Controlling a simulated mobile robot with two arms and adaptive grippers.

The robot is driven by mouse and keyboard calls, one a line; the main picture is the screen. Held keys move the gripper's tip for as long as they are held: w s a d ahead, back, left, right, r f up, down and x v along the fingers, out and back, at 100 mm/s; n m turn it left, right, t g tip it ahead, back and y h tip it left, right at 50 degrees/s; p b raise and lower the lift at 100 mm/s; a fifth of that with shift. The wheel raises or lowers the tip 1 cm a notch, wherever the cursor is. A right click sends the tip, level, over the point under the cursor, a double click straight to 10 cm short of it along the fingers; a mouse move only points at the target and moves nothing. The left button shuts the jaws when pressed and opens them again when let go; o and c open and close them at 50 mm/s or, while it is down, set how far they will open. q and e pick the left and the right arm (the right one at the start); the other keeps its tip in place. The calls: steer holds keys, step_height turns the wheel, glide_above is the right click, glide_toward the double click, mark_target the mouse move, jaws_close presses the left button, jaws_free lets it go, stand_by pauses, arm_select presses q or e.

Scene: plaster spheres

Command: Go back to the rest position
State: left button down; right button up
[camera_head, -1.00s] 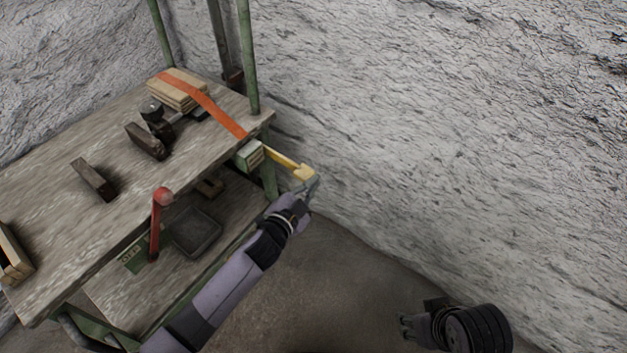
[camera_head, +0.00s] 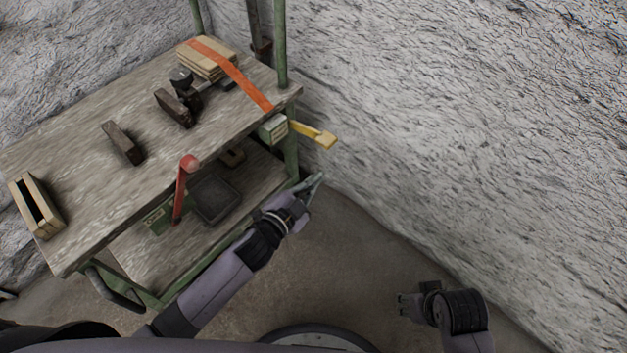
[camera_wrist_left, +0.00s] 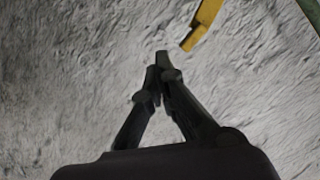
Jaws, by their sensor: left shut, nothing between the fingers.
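My left gripper (camera_head: 314,184) is below the yellow lever (camera_head: 318,135) at the bench's right corner, apart from it. In the left wrist view its fingers (camera_wrist_left: 159,62) meet at the tips with nothing between them. The yellow lever also shows there (camera_wrist_left: 201,24), above and to the right of the fingertips. My right gripper (camera_head: 405,304) hangs at the lower right over the floor, away from the bench. It is small in view, and whether its fingers are apart is unclear.
A wooden workbench (camera_head: 85,130) with a lower shelf stands at the left. It carries dark blocks, a wooden holder (camera_head: 37,205) and strapped boards (camera_head: 207,60). A red lever (camera_head: 183,190) sticks up at its front edge. A rough wall (camera_head: 450,120) rises behind. Floor at the right is clear.

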stand_by(0.4)
